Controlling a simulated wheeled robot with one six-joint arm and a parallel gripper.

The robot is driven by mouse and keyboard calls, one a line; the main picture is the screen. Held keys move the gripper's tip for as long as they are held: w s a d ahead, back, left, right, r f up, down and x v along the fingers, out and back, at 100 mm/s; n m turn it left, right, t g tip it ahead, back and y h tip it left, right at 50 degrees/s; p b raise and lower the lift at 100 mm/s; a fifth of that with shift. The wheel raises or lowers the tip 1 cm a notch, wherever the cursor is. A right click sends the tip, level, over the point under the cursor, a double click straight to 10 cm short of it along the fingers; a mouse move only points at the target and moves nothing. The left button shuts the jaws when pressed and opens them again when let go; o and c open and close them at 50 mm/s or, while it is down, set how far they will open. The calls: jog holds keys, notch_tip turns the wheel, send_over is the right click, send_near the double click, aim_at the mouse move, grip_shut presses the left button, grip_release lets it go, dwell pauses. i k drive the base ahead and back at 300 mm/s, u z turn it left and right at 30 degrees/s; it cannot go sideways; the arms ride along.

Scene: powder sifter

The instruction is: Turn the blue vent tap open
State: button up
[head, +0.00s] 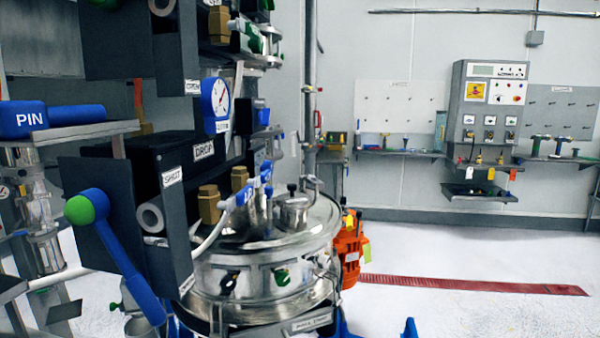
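Two small blue tap handles with white lettering, a front one (240,195) and a rear one (266,174), sit above the lid of the round steel sifter (255,268), right of the brass fittings (209,204). Their lettering is too small to read, so I cannot tell which is the vent tap, or whether either is open. A pale hose runs down from the front one. Another blue-and-white part (240,25) shows higher up by a green fitting. My gripper is not in view.
A blue lever with a green ball end (87,208) juts out at the lower left, before dark boxes labelled SHOT (172,178) and DROP (203,150). A blue PIN block (24,119) lies left. An orange motor (349,255) stands right of the sifter; floor further right is mostly clear.

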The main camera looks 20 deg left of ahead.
aim_at(264, 176)
jog(key=z, duration=0.05)
jog(key=i, duration=0.95)
jog(key=u, duration=0.5)
